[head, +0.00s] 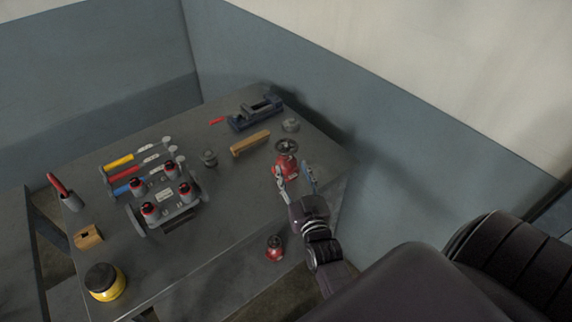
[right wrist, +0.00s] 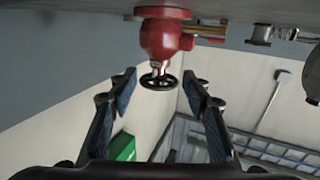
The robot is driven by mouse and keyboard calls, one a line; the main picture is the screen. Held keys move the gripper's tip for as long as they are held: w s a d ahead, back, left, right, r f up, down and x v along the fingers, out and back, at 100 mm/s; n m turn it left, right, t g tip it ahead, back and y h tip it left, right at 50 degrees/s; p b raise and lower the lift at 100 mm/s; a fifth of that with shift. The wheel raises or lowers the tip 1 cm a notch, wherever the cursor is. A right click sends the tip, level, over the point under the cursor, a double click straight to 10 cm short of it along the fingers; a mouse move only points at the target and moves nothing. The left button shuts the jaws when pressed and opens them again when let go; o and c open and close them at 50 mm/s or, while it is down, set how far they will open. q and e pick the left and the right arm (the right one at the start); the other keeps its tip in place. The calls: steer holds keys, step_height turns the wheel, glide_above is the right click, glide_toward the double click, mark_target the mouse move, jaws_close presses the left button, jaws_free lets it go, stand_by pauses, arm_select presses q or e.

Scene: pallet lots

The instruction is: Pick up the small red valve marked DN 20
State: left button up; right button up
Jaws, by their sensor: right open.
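A red valve (head: 287,164) with a dark handwheel stands upright on the grey workbench, toward its right side. No DN marking is legible on either. My right gripper (head: 296,176) is open, its fingers pointing at the larger valve from the near side. In the right wrist view, which looks upside down, the red valve (right wrist: 161,42) shows ahead of the open fingers (right wrist: 160,82), its handwheel between the tips with gaps on both sides. My left gripper is out of view.
A holder (head: 188,212) carries several red-and-black pieces. Behind it lie yellow-, red- and blue-handled tools (head: 119,161). A yellow jar (head: 113,288) stands front left.

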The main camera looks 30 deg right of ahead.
mark_target(286, 151)
steer(key=shift+w+d+r, duration=0.15)
steer(key=shift+w, duration=0.25)
steer(key=p+x, duration=0.2)
steer(key=x, duration=0.4)
steer(key=shift+r, duration=0.15)
steer(key=shift+w+d, duration=0.2)
steer(key=shift+w, duration=0.3)
steer(key=shift+s, duration=0.1)
jaws_close()
steer(key=shift+r, duration=0.1)
